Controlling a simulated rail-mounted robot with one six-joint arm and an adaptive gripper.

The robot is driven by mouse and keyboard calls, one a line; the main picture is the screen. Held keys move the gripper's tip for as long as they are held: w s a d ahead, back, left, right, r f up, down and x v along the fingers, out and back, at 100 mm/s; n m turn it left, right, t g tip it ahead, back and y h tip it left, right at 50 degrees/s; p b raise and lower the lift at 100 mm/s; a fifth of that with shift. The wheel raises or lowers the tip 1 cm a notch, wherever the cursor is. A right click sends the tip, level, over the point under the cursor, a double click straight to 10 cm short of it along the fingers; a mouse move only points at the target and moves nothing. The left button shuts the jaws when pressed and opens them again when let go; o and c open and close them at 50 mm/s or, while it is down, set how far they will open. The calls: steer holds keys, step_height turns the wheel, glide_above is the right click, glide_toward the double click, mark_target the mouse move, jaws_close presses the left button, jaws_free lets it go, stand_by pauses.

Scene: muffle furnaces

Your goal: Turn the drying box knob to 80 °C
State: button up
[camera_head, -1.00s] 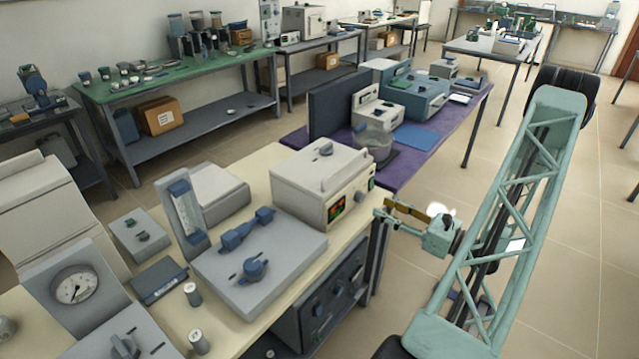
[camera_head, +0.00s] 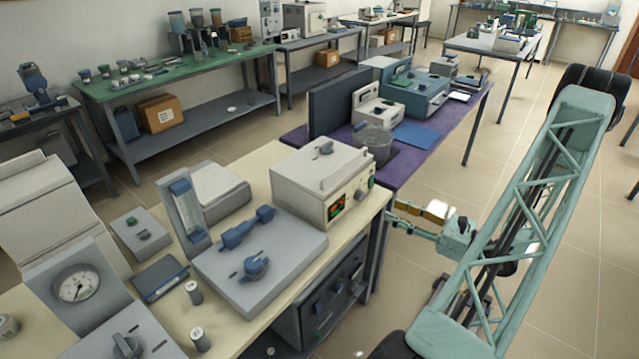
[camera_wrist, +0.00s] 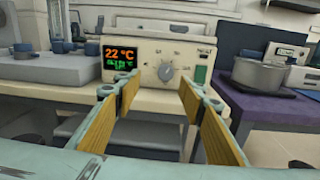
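The drying box (camera_head: 310,185) is a cream box at the right end of the cream bench. In the wrist view its front (camera_wrist: 190,85) faces me. Its display (camera_wrist: 118,57) reads 22 °C in orange above a smaller green line that I cannot read clearly. The round grey knob (camera_wrist: 166,72) is right of the display, with a dial scale around it. A green switch (camera_wrist: 200,75) sits further right. My gripper (camera_wrist: 160,88) is open and empty, its gold-padded fingers on either side of the knob in the picture, apart from the panel. In the head view my gripper (camera_head: 408,218) is right of the box.
A grey device with blue handles (camera_head: 262,262) stands left of the box on the cream bench (camera_head: 225,335). A metal pot (camera_wrist: 258,74) stands on the purple bench (camera_wrist: 250,108) to the right.

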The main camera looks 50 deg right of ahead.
steer(key=w+a+r+n+g+y, duration=0.4)
steer(key=w+a+r+n, duration=0.2)
steer(key=a+r, duration=0.3)
steer(key=w+a+r+n+g+y+p, duration=0.1)
steer(key=w+a+r+n+g+y, duration=0.2)
steer(key=a, duration=1.1)
steer(key=shift+w+a+r+n+g+y, duration=0.35)
steer(key=shift+w+r+n+y, duration=1)
steer(key=shift+r, duration=1.75)
steer(key=shift+w+h, duration=0.35)
steer(key=shift+w, duration=0.25)
